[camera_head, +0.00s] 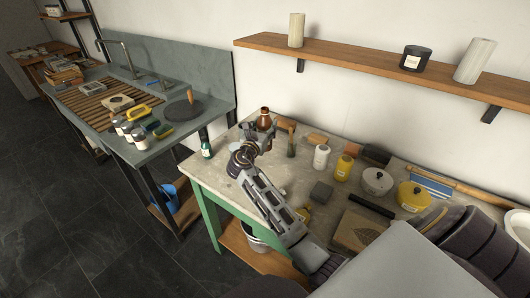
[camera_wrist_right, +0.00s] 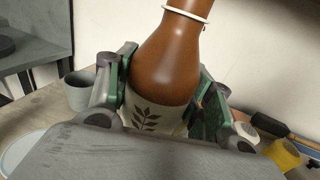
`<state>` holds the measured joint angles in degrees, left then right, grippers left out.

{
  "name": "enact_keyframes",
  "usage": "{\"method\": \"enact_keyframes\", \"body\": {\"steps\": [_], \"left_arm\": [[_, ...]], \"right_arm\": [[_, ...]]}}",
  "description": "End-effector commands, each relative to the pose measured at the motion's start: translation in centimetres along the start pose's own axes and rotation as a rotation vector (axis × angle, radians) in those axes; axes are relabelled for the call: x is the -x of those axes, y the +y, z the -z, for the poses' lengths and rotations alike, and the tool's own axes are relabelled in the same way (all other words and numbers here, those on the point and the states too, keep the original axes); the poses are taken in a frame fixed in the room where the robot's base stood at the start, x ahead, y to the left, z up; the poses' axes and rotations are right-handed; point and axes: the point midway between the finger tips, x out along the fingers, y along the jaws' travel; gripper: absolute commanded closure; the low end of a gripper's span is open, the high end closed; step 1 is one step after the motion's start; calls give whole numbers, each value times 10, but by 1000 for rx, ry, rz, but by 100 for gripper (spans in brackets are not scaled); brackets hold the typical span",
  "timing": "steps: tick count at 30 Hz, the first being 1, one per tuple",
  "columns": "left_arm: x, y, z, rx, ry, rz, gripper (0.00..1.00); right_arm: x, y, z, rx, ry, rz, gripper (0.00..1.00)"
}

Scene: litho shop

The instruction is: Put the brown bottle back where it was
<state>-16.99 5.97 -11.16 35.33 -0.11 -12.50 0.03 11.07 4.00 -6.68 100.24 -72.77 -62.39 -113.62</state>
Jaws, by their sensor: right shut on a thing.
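The brown bottle (camera_head: 264,116) is upright, or nearly so, at the back left part of the worktable. My right gripper (camera_head: 262,133) is around its body. In the right wrist view, the brown bottle (camera_wrist_right: 170,60) has a pale ring at its neck and a pale label with a dark leaf print. The green-padded fingers of the right gripper (camera_wrist_right: 165,95) are shut on both sides of it. The bottle's base is hidden, so I cannot tell whether it touches the tabletop. My left gripper is not in view.
On the worktable (camera_head: 225,176), a dark green bottle (camera_head: 206,148) stands at the left edge. A white jar (camera_head: 321,157), yellow jar (camera_head: 343,169) and two lidded pots stand to the right. A grey cup (camera_wrist_right: 79,91) is left of the gripper. A wall shelf (camera_head: 350,60) hangs above.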

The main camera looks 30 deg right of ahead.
Motion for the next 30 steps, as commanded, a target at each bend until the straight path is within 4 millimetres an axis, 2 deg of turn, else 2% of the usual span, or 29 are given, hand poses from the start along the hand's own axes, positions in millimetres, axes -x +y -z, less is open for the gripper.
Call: {"method": "enact_keyframes", "body": {"steps": [6, 12, 25, 30], "left_arm": [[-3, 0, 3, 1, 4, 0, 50], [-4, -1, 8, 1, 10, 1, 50], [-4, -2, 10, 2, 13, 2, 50], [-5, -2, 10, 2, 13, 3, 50]], "right_arm": [[0, 0, 29, 3, 0, 1, 83], [0, 0, 47, 1, -1, 1, 83], [0, 0, 51, 0, -2, 0, 83], [0, 0, 61, 2, -1, 0, 83]]}}
